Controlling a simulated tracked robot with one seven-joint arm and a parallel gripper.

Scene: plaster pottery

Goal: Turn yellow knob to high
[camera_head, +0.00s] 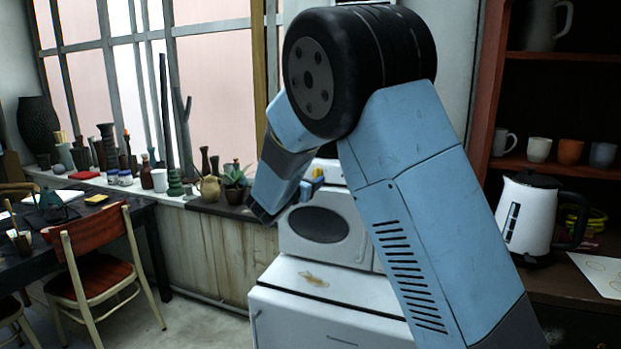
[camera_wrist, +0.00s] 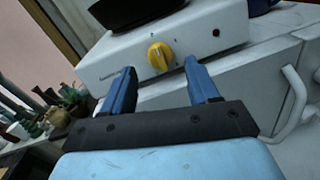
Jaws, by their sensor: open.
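The yellow knob (camera_wrist: 160,56) sits on the front face of a small white hot plate (camera_wrist: 205,35) in the wrist view. A dark burner (camera_wrist: 135,12) is on top of the hot plate. My gripper (camera_wrist: 158,75) is open, with its two blue fingers apart. In the picture the knob lies between and just beyond the fingertips. I cannot tell whether either finger touches it.
A white microwave (camera_head: 322,226) stands on a white cabinet (camera_head: 300,318) below. A windowsill at left holds several vases and a plant (camera_head: 235,178). A red chair (camera_head: 95,270) stands at left. A white kettle (camera_head: 528,215) stands on the right shelf. The floor at lower left is partly clear.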

